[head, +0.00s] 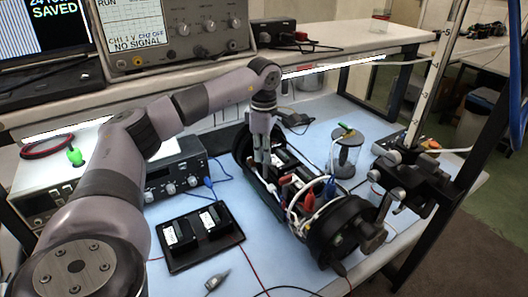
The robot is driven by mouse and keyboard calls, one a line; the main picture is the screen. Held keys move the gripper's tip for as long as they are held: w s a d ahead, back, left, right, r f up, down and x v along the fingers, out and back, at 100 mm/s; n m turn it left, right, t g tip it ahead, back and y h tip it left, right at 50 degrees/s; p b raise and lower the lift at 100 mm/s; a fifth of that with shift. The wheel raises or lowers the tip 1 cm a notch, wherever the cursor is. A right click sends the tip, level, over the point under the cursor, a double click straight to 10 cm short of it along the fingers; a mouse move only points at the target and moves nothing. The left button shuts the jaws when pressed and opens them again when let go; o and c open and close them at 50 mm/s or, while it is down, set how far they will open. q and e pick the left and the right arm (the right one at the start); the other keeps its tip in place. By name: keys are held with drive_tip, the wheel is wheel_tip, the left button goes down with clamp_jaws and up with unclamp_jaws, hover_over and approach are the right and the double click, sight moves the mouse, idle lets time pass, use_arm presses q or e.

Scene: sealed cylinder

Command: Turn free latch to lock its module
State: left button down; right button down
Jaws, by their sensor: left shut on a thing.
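An open black cylinder (347,228) lies lengthwise on the blue bench mat, with modules (284,157) and red, blue and white leads inside. My left gripper (263,170) reaches down into its far half, fingers shut on a small part beside the modules, which I take to be the latch. The fingers hide most of the latch, so its angle cannot be told. Two black modules with white labels (212,219) lie on a black tray (177,266) in front left of the cylinder. My right gripper does not show.
A power supply (178,173) stands at left, and an oscilloscope (178,35) sits on the shelf behind. Loose leads lie on the front mat.

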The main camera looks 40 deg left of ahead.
use_arm(q)
drive_tip(key=shift+n, duration=0.3)
drive_tip(key=n+p, duration=0.1)
drive_tip(key=n, duration=0.3)
drive_tip(key=shift+r, duration=0.1)
drive_tip(key=n, duration=0.4)
drive_tip(key=shift+d+p, duration=0.1)
drive_tip(key=shift+p, duration=0.2)
drive_tip(key=shift+n, duration=0.3)
idle(0.4)
drive_tip(key=c, duration=1.7)
unclamp_jaws()
wheel_tip(320, 180, up, 12)
drive_tip(key=shift+f, duration=0.1)
